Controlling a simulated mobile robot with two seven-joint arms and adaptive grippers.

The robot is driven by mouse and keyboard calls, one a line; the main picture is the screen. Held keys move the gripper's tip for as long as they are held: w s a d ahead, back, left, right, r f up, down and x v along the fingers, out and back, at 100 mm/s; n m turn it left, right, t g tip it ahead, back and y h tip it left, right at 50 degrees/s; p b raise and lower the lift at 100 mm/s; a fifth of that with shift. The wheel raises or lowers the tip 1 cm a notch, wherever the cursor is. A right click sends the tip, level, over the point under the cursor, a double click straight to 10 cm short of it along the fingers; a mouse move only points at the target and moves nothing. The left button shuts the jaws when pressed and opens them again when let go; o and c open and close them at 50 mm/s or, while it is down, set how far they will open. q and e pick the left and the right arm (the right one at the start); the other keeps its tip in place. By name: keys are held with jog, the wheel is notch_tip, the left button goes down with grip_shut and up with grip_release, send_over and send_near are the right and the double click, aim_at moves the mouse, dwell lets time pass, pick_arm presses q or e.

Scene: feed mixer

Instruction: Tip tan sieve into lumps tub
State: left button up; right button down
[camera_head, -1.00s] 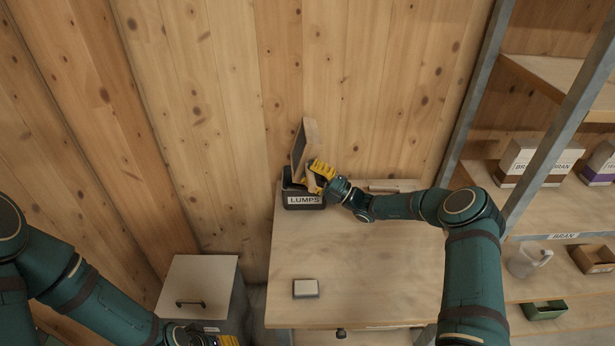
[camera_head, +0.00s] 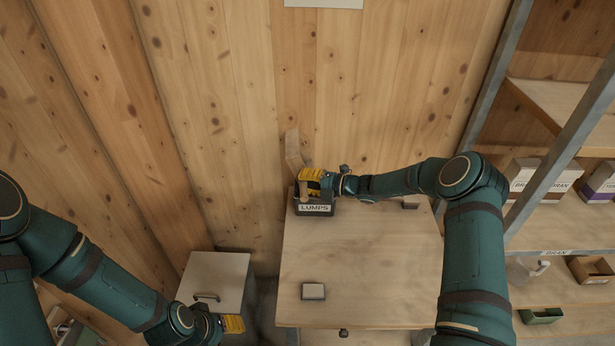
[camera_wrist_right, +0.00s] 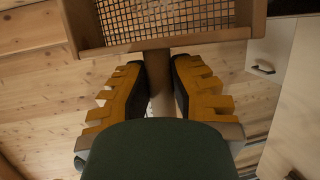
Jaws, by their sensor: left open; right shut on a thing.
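The tan sieve (camera_head: 292,150) is tilted steeply on edge above the lumps tub, close to the wooden wall. In the right wrist view its mesh (camera_wrist_right: 160,20) and tan frame show, with the handle running down between the fingers. My right gripper (camera_head: 308,183) is shut on that handle, over the tub; it also shows in the right wrist view (camera_wrist_right: 158,85). The dark lumps tub (camera_head: 314,209), labelled LUMPS, stands at the back left of the table. Its inside is hidden by the gripper and sieve. My left gripper (camera_head: 233,324) is open, low by the grey cabinet, away from the tub.
The wooden table (camera_head: 360,260) is mostly clear, with a small pale-topped block (camera_head: 313,291) near its front. A grey cabinet (camera_head: 222,272) with a handle stands left. Shelves at right hold boxes, a clear jug (camera_head: 522,270) and a green tray (camera_head: 541,316).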

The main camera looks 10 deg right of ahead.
jog(key=shift+w+a+r+n+h+p, duration=0.1)
jog(key=shift+a+r+n+h+p, duration=0.25)
jog(key=shift+h+p, duration=0.45)
jog(key=shift+a+f+g+h, duration=0.15)
jog(key=shift+a+g+h, duration=0.25)
jog(key=shift+g, duration=0.1)
jog(key=h, duration=0.1)
jog(key=a+n+g+h, duration=0.1)
jog(key=h, duration=0.2)
jog(key=shift+w+a+f+n, duration=0.25)
jog(key=shift+a+f, duration=0.05)
